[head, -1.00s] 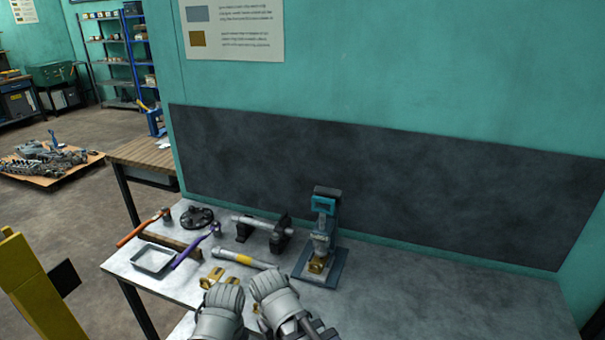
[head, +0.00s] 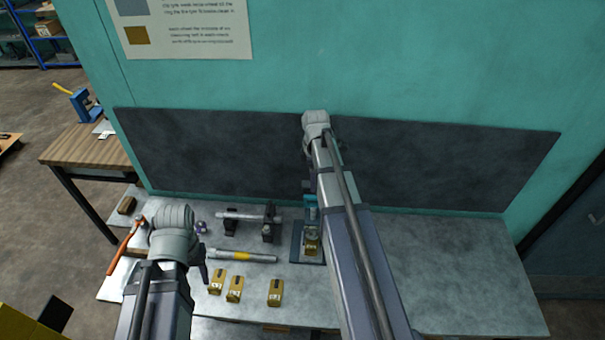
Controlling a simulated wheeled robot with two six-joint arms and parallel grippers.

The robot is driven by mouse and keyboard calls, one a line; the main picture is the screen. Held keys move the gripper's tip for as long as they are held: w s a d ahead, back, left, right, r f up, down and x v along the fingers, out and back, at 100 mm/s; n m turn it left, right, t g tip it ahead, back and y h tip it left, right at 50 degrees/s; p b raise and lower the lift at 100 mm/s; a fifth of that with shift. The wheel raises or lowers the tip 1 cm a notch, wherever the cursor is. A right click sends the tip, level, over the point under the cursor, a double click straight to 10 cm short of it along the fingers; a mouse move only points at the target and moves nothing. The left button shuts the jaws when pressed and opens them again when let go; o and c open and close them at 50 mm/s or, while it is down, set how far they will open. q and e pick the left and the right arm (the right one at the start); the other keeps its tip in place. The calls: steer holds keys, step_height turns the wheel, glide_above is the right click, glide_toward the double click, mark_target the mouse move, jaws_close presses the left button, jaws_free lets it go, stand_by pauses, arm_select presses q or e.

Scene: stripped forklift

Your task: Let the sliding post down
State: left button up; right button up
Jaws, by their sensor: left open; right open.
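A small bench press stands on the workbench (head: 445,262) against the dark wall panel. Its blue-grey base plate (head: 297,248), teal upper part (head: 311,200) and a brass block (head: 312,246) at its foot show left of my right arm. My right arm crosses in front of the press and hides its right side, so I cannot tell how high its sliding post stands. My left arm reaches over the bench's left part. Both arms end in view at rounded grey joints; I cannot make out either gripper's fingers, and neither is seen touching the press.
Several brass blocks, one of them here (head: 275,292), stand along the front of the bench. A grey tube with a yellow band (head: 243,255) lies behind them. A bar on dark stands (head: 270,222) and an orange-handled hammer (head: 124,248) are further left. The bench's right side is clear.

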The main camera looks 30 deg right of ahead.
mark_target(314, 197)
steer(key=shift+w+d+r, duration=0.25)
steer(key=shift+d, duration=0.1)
arm_select(q)
steer(key=shift+w+r, duration=0.1)
steer(key=shift+r, duration=0.15)
arm_select(e)
steer(key=shift+s, duration=0.1)
arm_select(q)
steer(key=shift+f, duration=0.1)
arm_select(e)
steer(key=shift+f, duration=0.1)
step_height(314, 197, down, 8)
steer(key=b, duration=0.8)
arm_select(q)
step_height(314, 197, down, 8)
steer(key=shift+r, duration=0.2)
arm_select(e)
steer(key=shift+r, duration=0.2)
jaws_close()
